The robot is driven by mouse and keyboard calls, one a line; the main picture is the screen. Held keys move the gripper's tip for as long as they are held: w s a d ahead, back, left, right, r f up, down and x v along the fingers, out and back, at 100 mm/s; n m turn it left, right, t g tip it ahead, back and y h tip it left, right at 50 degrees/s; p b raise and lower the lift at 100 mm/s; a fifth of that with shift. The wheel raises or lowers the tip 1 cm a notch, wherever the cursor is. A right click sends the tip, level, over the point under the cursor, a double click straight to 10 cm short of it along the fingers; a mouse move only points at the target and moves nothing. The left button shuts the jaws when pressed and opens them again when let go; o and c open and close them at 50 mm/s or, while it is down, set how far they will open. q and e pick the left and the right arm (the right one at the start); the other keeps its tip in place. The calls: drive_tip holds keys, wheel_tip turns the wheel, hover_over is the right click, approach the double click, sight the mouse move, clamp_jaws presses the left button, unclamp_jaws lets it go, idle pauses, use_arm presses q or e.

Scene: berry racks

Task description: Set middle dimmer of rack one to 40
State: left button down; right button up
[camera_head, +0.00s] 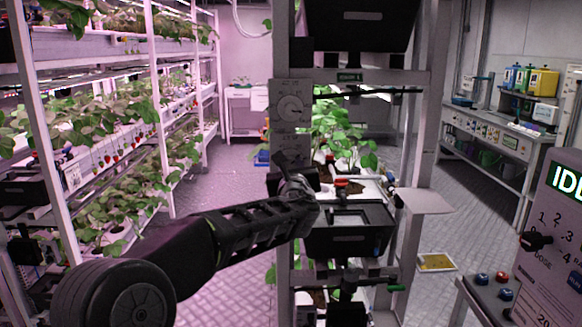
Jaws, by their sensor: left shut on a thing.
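The rack (421,150) stands in the middle, with a small sign (349,77) on its top crossbar, too small to read surely. A grey dimmer panel (289,90) is on its left post. A round dial (290,108) shows on the upper part of the panel; its setting is too small to read. My left arm reaches in from the left, and my left gripper (291,168) is at the lower part of the panel, below that dial. It is shut on a knob there, which the gripper hides. My right gripper is not in view.
Berry plants (345,135) and a black tray (348,238) sit in the rack. A small grey shelf (426,200) juts out on its right. A control console (550,245) with a knob and buttons stands at the right edge.

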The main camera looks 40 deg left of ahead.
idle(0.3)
use_arm(q)
drive_tip(key=shift+f+n+b, duration=0.2)
drive_tip(key=shift+n+b, duration=0.4)
drive_tip(key=shift+b, duration=0.55)
drive_tip(key=n+b, duration=0.8)
drive_tip(key=b, duration=0.2)
drive_tip(key=shift+f, duration=0.1)
drive_tip(key=n+b, duration=0.2)
drive_tip(key=n, duration=0.1)
drive_tip(key=shift+n+b, duration=0.3)
drive_tip(key=shift+b, duration=0.1)
drive_tip(key=shift+a+r+n+b, duration=0.1)
drive_tip(key=shift+r+n+b, duration=0.1)
drive_tip(key=shift+n+b, duration=1)
drive_tip(key=shift+n+p, duration=0.3)
drive_tip(key=c, duration=1.1)
unclamp_jaws()
drive_tip(key=shift+h, duration=0.3)
